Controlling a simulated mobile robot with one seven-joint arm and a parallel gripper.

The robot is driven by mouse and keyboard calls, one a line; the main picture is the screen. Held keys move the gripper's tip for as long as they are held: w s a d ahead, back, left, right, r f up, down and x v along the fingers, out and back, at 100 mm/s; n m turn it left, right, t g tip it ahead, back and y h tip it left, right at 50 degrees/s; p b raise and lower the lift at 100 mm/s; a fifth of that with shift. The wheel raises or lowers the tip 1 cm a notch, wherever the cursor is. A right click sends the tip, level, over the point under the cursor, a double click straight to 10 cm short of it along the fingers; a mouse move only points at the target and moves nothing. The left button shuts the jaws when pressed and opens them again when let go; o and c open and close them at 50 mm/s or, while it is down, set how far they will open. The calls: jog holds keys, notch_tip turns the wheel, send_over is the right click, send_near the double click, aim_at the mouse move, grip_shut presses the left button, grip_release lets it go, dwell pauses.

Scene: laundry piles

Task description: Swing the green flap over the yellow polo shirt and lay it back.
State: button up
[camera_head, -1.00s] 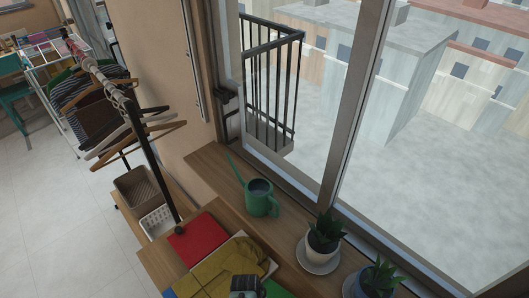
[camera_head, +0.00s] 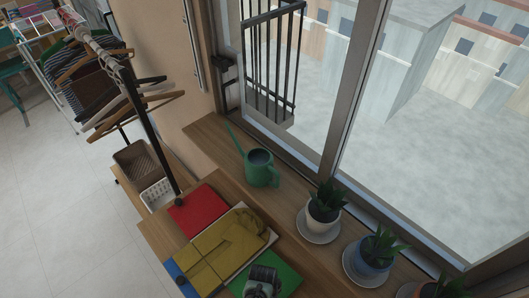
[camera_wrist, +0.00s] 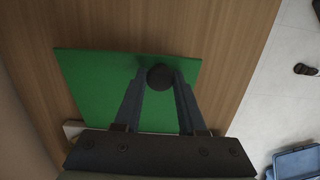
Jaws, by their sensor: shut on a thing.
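The green flap (camera_head: 286,283) lies to the right of the yellow polo shirt (camera_head: 222,255), out over the wooden top and looking flat. In the wrist view the green flap (camera_wrist: 95,88) shows as a flat panel with a dark round knob (camera_wrist: 160,77) near its far edge. My gripper (camera_wrist: 160,80) is shut on this knob, one finger on each side. In the head view my gripper (camera_head: 262,279) is over the green flap and hides part of it. The shirt lies spread on the folding board; its lower edge is partly out of clear sight.
The red flap (camera_head: 202,209) lies behind the shirt and a blue flap (camera_head: 177,277) at its left. A green watering can (camera_head: 262,168) and potted plants (camera_head: 324,206) stand on the sill. A clothes rack (camera_head: 140,95) with hangers stands at the left.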

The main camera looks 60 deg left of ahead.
jog(key=shift+y, duration=0.5)
jog(key=f+b, duration=0.1)
jog(key=f, duration=0.1)
jog(key=d+f+b, duration=0.1)
jog(key=f+b, duration=0.1)
jog(key=shift+w, duration=0.1)
jog(key=shift+d+r, duration=0.1)
jog(key=shift+d, duration=0.05)
jog(key=o, duration=0.8)
jog(key=shift+s+d+f, duration=0.1)
jog(key=shift+s+f, duration=0.1)
jog(key=shift+s, duration=0.05)
jog(key=r+p, duration=0.6)
jog(key=r, duration=0.1)
jog(key=shift+w+a+r+p, duration=0.2)
jog(key=shift+r+p, duration=0.05)
jog(key=shift+p, duration=0.15)
